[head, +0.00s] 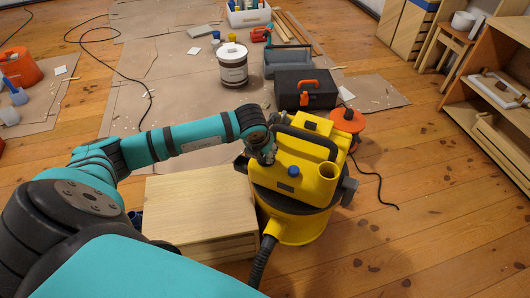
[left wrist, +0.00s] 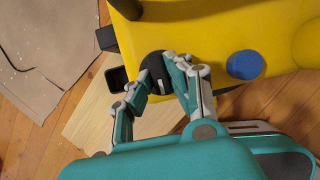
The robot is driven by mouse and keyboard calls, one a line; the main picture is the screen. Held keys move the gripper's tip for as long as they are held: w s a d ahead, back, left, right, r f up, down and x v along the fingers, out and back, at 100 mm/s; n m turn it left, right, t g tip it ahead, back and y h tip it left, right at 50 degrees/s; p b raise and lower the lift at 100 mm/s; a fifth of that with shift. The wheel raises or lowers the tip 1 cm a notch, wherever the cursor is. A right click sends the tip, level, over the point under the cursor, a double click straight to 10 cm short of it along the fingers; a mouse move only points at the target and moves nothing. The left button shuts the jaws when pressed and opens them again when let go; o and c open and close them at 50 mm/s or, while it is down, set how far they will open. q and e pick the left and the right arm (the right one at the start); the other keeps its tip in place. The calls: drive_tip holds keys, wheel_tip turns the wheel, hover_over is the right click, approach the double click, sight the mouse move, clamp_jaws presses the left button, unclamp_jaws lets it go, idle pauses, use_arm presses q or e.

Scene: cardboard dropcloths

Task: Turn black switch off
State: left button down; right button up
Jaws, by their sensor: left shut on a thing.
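A yellow vacuum (head: 297,175) with a black handle stands on the wooden floor, right of a light wooden box. The black switch (left wrist: 155,66) is a round knob with a pale mark on the vacuum's side in the left wrist view. My left gripper (left wrist: 164,72) is shut on this switch, one finger on either side of it, and partly covers it. In the head view my left gripper (head: 266,153) is at the vacuum's left side, and the switch is hidden there. A blue round knob (left wrist: 245,64) sits to its right. My right gripper is out of view.
The light wooden box (head: 197,204) stands beneath my left arm, close to the vacuum. A black hose (head: 263,262) runs from the vacuum's front. A black toolbox (head: 305,91) and an orange reel (head: 347,121) stand behind it.

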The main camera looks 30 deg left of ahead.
use_arm(q)
drive_tip(key=c, duration=1.3)
unclamp_jaws()
drive_tip(key=v, duration=1.2)
drive_tip(key=shift+r, duration=0.1)
